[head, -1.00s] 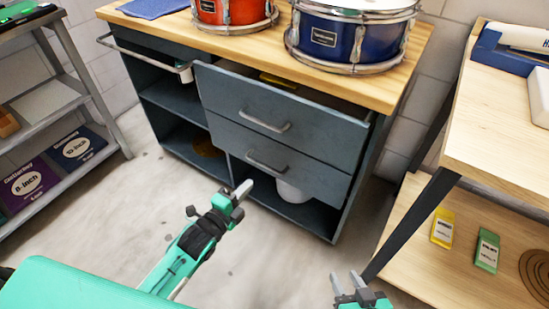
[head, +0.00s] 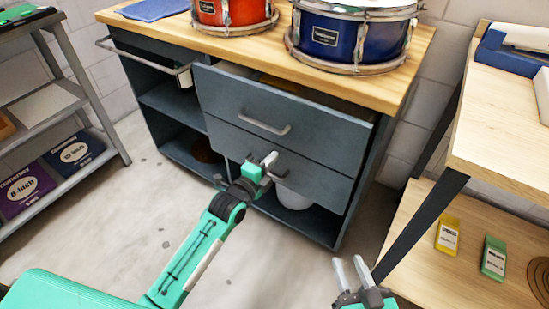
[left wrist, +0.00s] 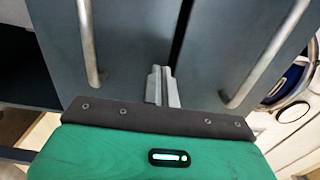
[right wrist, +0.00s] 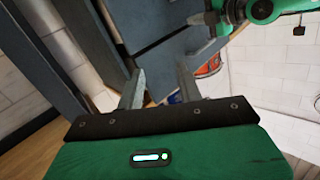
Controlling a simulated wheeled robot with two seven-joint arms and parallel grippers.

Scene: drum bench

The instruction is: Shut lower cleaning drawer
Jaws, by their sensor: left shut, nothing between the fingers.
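The lower drawer (head: 318,183) is a blue-grey front with a bar handle, standing out from the cabinet under the upper drawer (head: 290,122), which is also pulled out. My left gripper (head: 269,160) is shut and empty at the top of the lower drawer front, covering part of its handle. In the left wrist view its fingertips (left wrist: 163,72) point at the lower drawer front (left wrist: 130,30), beside the gap between the drawers; I cannot tell whether they touch. My right gripper (head: 350,270) is open and empty, low in front of the cabinet; its fingers (right wrist: 161,85) also show apart in the right wrist view.
A red drum (head: 232,14) and a blue drum (head: 350,42) stand on the wooden top (head: 270,58). A white container (head: 293,199) sits below the lower drawer. A wooden bench (head: 500,160) stands right, a grey shelf rack (head: 70,110) left. The floor between is clear.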

